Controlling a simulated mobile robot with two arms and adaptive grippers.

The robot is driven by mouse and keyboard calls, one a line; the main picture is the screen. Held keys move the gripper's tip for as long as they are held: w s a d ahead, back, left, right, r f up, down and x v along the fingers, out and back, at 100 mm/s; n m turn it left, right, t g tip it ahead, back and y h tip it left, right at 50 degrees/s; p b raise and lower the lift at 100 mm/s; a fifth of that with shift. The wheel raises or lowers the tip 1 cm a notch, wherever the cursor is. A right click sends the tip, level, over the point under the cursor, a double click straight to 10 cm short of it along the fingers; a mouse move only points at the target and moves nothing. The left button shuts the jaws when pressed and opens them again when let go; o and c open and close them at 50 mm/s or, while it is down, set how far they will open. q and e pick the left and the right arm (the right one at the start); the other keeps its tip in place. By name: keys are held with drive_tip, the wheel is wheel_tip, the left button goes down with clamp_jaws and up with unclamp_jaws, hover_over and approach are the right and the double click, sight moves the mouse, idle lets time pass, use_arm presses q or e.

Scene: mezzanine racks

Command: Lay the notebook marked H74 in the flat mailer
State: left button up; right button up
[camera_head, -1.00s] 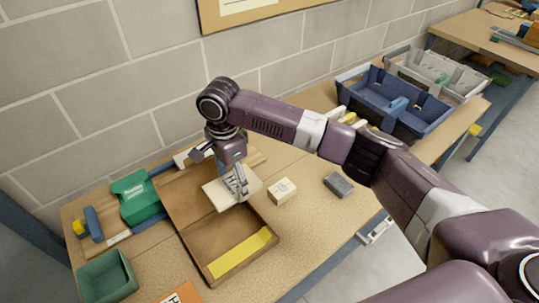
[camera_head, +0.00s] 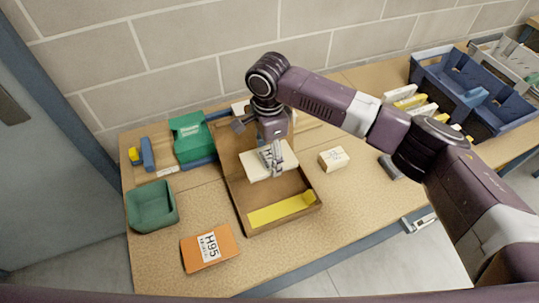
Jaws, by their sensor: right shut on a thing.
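My right gripper (camera_head: 274,168) is shut on a cream notebook (camera_head: 255,166), pointing down from above. A black "H" shows on the notebook's label; the fingers hide the rest. My left gripper is not in view.
An orange notebook marked H95 (camera_head: 209,248) lies at the table's front left. A green bin (camera_head: 152,206) and a green box (camera_head: 192,137) stand left of the brown box. A small cream box (camera_head: 333,159) and a grey block (camera_head: 390,167) lie right. Blue bins (camera_head: 447,88) stand farther right.

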drive_tip(key=shift+d+f+b, duration=0.1)
drive_tip(key=shift+f+b, duration=1.3)
drive_tip(key=shift+b, duration=0.05)
drive_tip(key=shift+f, duration=0.3)
drive_tip(key=shift+f+b, duration=1.15)
drive_tip(key=shift+f, duration=4.15)
drive_tip(key=o, duration=1.3)
